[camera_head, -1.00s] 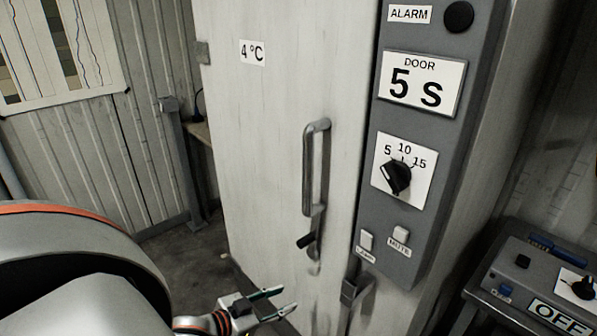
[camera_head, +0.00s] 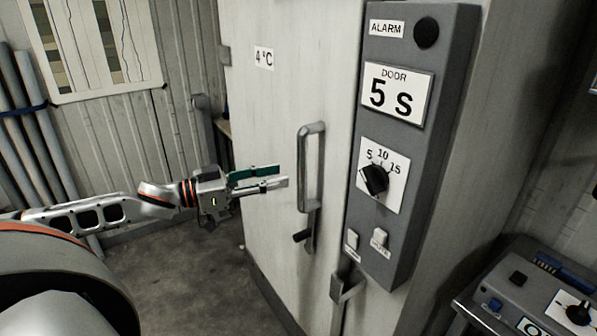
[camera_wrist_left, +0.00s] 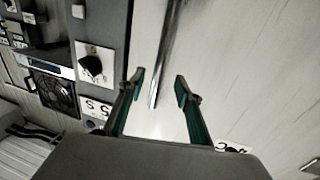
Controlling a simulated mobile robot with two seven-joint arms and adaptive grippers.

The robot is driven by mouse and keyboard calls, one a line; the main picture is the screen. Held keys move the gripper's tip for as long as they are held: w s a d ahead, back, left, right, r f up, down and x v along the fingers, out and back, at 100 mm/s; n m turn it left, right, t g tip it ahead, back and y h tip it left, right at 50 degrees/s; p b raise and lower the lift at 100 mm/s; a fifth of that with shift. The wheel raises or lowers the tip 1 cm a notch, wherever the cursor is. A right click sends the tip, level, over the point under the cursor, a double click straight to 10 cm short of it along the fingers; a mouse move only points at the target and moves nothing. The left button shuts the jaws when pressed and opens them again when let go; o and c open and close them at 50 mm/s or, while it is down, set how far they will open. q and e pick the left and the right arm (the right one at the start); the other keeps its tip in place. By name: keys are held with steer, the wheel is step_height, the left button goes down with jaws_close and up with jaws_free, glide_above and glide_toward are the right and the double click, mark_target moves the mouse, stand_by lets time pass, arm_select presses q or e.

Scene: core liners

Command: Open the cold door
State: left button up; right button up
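The cold door (camera_head: 275,110) is a pale upright panel with a "4 °C" label, and it looks closed. Its vertical bar handle (camera_head: 311,168) is near the right edge, with a small dark-tipped lever (camera_head: 303,236) below it. My left gripper (camera_head: 282,176) is just left of the handle, with its fingers pointing at it and apart from it. My right gripper is not in view.
A grey control panel (camera_head: 405,235) stands right of the handle, with an alarm, a "5 S" display and a dial. A bracket (camera_head: 346,288) sticks out below. A console (camera_head: 515,290) is at the lower right. Floor (camera_head: 190,285) is clear at the left.

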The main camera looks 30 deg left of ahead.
mark_target(302, 171)
arm_select(q)
steer(key=b+x, duration=0.1)
steer(key=x, duration=0.6)
steer(key=shift+w+b, duration=0.2)
steer(key=shift+b, duration=0.15)
steer(key=shift+w+d+f, duration=0.1)
steer(key=shift+w, duration=0.05)
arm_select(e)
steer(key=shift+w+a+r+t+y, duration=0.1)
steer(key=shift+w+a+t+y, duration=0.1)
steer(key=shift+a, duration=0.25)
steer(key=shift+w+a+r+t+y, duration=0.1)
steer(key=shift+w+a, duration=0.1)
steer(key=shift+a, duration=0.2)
arm_select(q)
jaws_close()
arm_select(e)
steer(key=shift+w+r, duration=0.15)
